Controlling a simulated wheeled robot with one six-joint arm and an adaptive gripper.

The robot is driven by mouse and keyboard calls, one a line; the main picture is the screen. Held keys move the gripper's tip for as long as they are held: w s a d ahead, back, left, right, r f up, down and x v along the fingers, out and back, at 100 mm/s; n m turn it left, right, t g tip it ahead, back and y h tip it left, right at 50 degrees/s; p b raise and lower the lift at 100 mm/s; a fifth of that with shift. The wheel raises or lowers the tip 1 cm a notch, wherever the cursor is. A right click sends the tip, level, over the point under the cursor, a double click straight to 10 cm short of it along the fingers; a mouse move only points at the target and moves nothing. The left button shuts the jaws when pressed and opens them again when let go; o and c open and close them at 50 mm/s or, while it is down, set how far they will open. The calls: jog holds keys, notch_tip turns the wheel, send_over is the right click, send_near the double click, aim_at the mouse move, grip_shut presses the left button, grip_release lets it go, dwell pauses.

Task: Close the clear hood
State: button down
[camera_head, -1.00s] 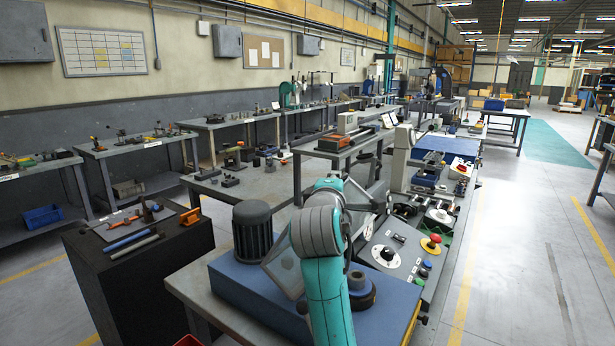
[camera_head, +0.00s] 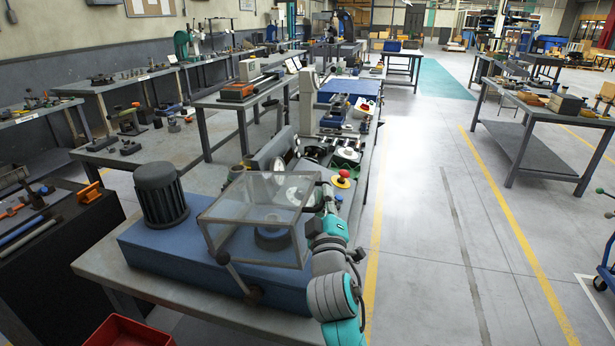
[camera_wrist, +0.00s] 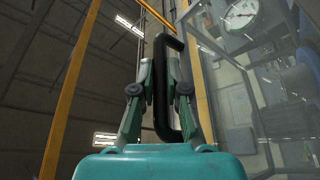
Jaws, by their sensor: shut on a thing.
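The clear hood (camera_head: 225,208), a see-through box with grey edges, sits over a round part (camera_head: 272,238) on the blue machine base (camera_head: 185,262). Its top looks close to level. I cannot tell whether its lower rim touches the base. In the wrist view my gripper (camera_wrist: 160,90) is shut on a black bar handle (camera_wrist: 162,48), with a finger on each side. The clear panel (camera_wrist: 232,95) shows to the right.
A grey motor (camera_head: 161,195) stands on the base left of the hood. A red bin (camera_head: 128,331) is at the front left. The floor to the right is open.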

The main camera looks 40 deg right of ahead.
jog(key=shift+s+d+f, duration=0.2)
jog(key=shift+s+f, duration=0.05)
jog(key=shift+f, duration=0.55)
jog(key=shift+s+d+f, duration=0.25)
jog(key=shift+s+f, duration=0.05)
jog(key=shift+f, duration=0.45)
jog(key=shift+s+d+f, duration=0.2)
jog(key=shift+s+f, duration=0.05)
jog(key=shift+f, duration=0.55)
jog(key=shift+f, duration=0.1)
jog(key=c, duration=1.5)
grip_release()
jog(key=shift+o, duration=0.2)
jog(key=shift+s+a, duration=0.1)
jog(key=v, duration=1.1)
jog(key=shift+s+a, duration=0.2)
jog(key=shift+s, duration=0.15)
jog(key=shift+f, duration=0.1)
